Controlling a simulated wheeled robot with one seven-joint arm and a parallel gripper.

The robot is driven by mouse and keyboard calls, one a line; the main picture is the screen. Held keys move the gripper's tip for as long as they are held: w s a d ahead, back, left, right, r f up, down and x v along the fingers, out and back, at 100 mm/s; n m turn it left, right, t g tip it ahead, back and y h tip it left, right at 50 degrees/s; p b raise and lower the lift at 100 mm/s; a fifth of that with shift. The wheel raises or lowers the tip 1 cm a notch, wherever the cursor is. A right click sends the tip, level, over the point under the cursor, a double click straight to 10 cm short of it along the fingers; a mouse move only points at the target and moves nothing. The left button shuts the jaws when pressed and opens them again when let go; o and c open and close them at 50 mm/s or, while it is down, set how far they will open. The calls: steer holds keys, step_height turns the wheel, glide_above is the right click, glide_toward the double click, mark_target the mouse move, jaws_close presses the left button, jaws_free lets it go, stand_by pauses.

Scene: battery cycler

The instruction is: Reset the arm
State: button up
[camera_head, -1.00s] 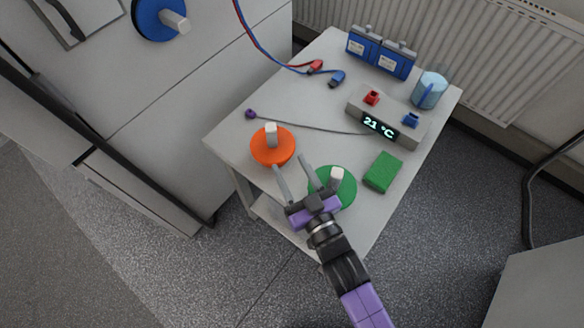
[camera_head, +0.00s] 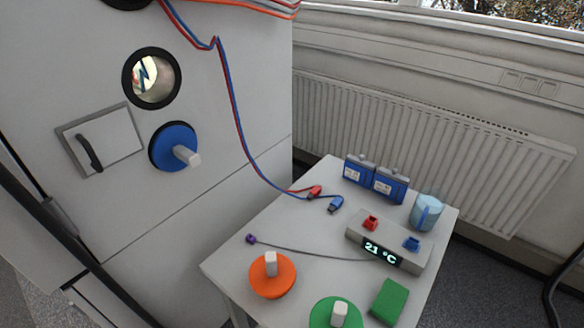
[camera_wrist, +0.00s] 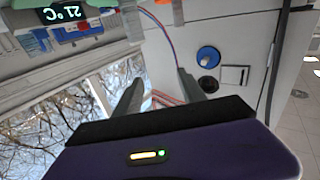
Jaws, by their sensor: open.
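My gripper (camera_wrist: 159,78) shows only in the wrist view, where its two grey fingers stand apart with nothing between them. It is raised and clear of the table. My arm and gripper are out of the head view. The head view shows the grey table (camera_head: 303,235) with an orange disc (camera_head: 270,283) and a green disc (camera_head: 322,313), each with a pale knob. A device with a 21 °C display (camera_head: 382,254) stands at the table's right; its display also shows in the wrist view (camera_wrist: 64,13), upside down.
Blue battery boxes (camera_head: 390,186), a light-blue cup (camera_head: 425,214) and a green block (camera_head: 389,301) sit on the table. Red and blue cables run from the white cabinet (camera_head: 228,190) to the table. The cabinet bears a blue disc (camera_head: 170,149) and a handle (camera_head: 88,152). A radiator (camera_head: 400,130) stands behind.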

steer(key=s+d+r+m+h, duration=0.1)
steer(key=s+d+r+h, duration=0.1)
steer(key=s+d, duration=0.2)
steer(key=s+d+r+m+g+h, duration=0.1)
steer(key=s+d, duration=0.3)
steer(key=s, duration=0.5)
steer(key=shift+d+r+m+h, duration=0.15)
steer(key=shift+r+m+h, duration=0.25)
steer(key=shift+r, duration=0.05)
steer(key=shift+o, duration=0.2)
steer(key=shift+m+g+h, duration=0.5)
steer(key=shift+g+h, duration=0.2)
steer(key=shift+h, duration=0.1)
steer(key=s, duration=0.1)
steer(key=s+d, duration=0.1)
steer(key=s, duration=0.2)
steer(key=shift+s+d+f, duration=0.15)
steer(key=shift+s+d, duration=0.05)
steer(key=shift+d, duration=0.1)
steer(key=shift+s+d+f, duration=0.15)
steer(key=shift+s, duration=0.1)
